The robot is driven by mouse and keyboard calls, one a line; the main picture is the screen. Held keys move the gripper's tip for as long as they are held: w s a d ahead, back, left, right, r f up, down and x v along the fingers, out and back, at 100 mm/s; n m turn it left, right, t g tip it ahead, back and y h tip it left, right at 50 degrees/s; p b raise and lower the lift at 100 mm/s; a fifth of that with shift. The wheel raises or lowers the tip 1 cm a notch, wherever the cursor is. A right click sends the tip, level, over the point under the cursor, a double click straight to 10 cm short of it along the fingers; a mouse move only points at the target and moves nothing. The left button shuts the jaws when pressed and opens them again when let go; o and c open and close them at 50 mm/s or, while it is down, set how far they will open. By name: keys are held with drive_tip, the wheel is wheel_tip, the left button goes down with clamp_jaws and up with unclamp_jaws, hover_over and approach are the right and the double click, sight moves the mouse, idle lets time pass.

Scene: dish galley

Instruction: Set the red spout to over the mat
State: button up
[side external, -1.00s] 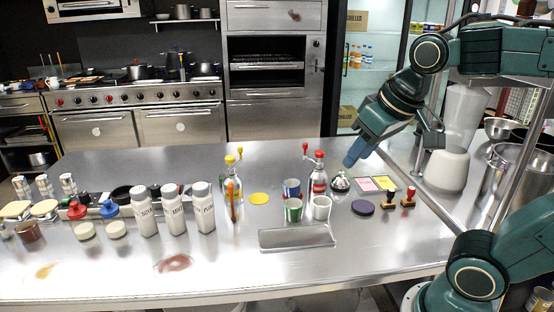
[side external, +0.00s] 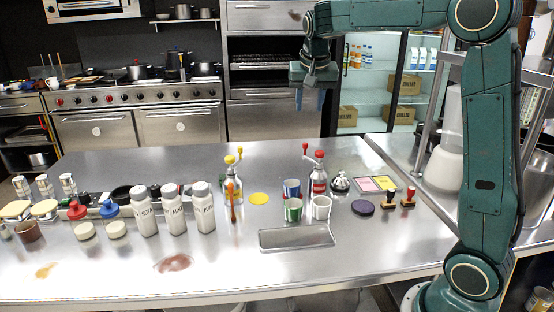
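A clear bottle with a red and white label (side external: 319,186) stands upright on the steel counter, with a red cap on top. Its red spout (side external: 305,148) sticks out to the left of the cap. A yellow disc (side external: 259,198) lies flat to its left and a dark purple disc (side external: 362,208) to its lower right; I cannot tell which one is the mat. My gripper (side external: 310,98) hangs above the far side of the counter, its blue fingers pointing down, apart from the bottle. The gap between the fingers is too unclear to judge.
Cups (side external: 293,209) stand in front of the red-capped bottle. A yellow-topped bottle (side external: 232,187) stands left, beside white shakers (side external: 174,210). A bell (side external: 340,182) and stamps (side external: 408,198) are on the right.

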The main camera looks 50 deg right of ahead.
sight(305, 144)
drive_tip(key=w+d+f+m+g, duration=0.1)
drive_tip(key=w+d+f+m, duration=0.1)
drive_tip(key=w+d, duration=0.3)
drive_tip(key=shift+d+f+m+h, duration=0.3)
drive_tip(key=shift+d+f+m, duration=0.1)
drive_tip(key=shift+d+f, duration=0.35)
drive_tip(key=shift+w+f, duration=0.15)
drive_tip(key=shift+f, duration=0.1)
drive_tip(key=x, duration=1.3)
drive_tip(key=shift+f, duration=0.3)
clamp_jaws()
